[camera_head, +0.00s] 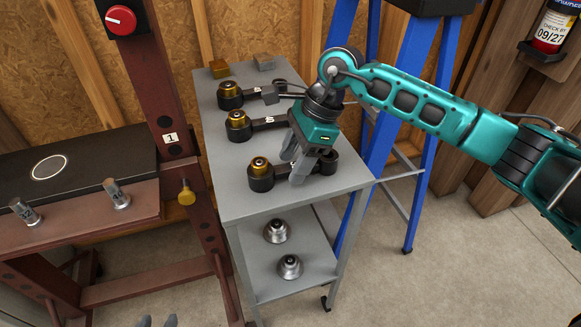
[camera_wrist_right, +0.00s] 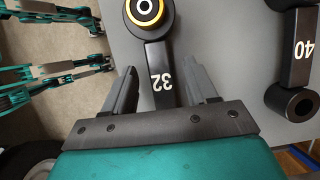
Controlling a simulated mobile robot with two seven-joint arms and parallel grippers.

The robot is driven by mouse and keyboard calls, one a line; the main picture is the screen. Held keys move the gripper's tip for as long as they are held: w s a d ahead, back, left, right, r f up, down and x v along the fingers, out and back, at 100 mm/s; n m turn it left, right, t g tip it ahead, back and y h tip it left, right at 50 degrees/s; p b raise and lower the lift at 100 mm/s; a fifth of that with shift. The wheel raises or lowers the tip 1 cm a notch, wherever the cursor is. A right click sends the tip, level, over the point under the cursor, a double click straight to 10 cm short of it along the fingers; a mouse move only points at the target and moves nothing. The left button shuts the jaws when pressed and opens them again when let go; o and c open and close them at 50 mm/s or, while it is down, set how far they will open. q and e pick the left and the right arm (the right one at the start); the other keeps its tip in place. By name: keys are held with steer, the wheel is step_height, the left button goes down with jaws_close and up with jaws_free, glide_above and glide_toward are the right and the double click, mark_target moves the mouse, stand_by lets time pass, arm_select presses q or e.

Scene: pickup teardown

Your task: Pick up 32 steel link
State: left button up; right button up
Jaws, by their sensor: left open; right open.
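The 32 steel link (camera_head: 260,178) is the nearest of three dark links on the grey cart. It lies flat, with a brass-coloured boss at its left end; my right gripper hides part of its middle. The right wrist view shows the white number 32 on the link's bar (camera_wrist_right: 158,62). My right gripper (camera_head: 294,168) is open, its fingers over the bar. In the right wrist view my right gripper (camera_wrist_right: 160,80) has a finger on each side of the bar, with gaps visible. Only the tips of my left gripper (camera_head: 157,321) show at the bottom edge, apart and empty.
A middle link (camera_head: 238,126) and a far link (camera_head: 231,96) lie behind on the cart top (camera_head: 230,195). A link marked 40 (camera_wrist_right: 298,62) is close by. A red-brown press frame (camera_head: 175,110) stands left; a blue ladder (camera_head: 405,90) stands right.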

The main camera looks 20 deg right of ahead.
steer(key=shift+a+f, duration=0.1)
steer(key=shift+f, duration=0.2)
jaws_close()
stand_by(1.1)
steer(key=shift+w+r, duration=0.1)
steer(key=shift+r, duration=0.1)
